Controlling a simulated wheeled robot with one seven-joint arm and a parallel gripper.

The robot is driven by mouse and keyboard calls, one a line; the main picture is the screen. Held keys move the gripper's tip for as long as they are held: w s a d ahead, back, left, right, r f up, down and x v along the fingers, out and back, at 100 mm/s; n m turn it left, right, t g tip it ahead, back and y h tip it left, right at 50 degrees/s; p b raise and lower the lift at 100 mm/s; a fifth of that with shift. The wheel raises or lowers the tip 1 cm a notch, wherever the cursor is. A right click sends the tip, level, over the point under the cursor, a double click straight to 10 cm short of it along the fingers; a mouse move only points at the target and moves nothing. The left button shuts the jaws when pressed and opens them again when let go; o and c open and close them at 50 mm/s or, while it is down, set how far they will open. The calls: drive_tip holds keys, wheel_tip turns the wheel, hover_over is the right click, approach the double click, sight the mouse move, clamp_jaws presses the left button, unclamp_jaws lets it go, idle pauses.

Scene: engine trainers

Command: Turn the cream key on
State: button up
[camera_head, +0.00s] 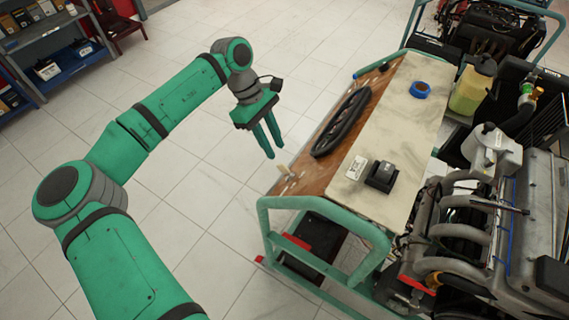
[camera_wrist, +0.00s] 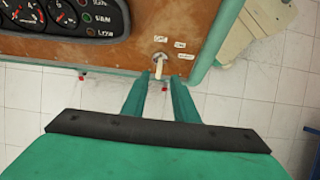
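The cream key (camera_wrist: 158,69) sits in a round metal switch on the brown panel, near the panel's lower edge in the wrist view. Its grip points down in that view. In the head view the key (camera_head: 284,170) is a small cream piece at the near-left end of the panel (camera_head: 310,180). My gripper (camera_head: 270,157) is open and empty, just left of and above the key in the head view. In the wrist view the gripper (camera_wrist: 162,80) has its two green fingers apart, with the key's end showing between the tips. I cannot tell whether they touch.
Small labels (camera_wrist: 180,43) surround the switch. A black gauge cluster (camera_wrist: 70,18) lies on the panel to the left. A green tube frame (camera_head: 320,203) borders the panel. The engine (camera_head: 480,235) stands at right.

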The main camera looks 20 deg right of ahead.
sight(283, 164)
drive_tip(key=x, duration=0.8)
drive_tip(key=shift+s+d+f, duration=0.1)
drive_tip(key=shift+f, duration=0.05)
drive_tip(key=shift+c, duration=0.4)
clamp_jaws()
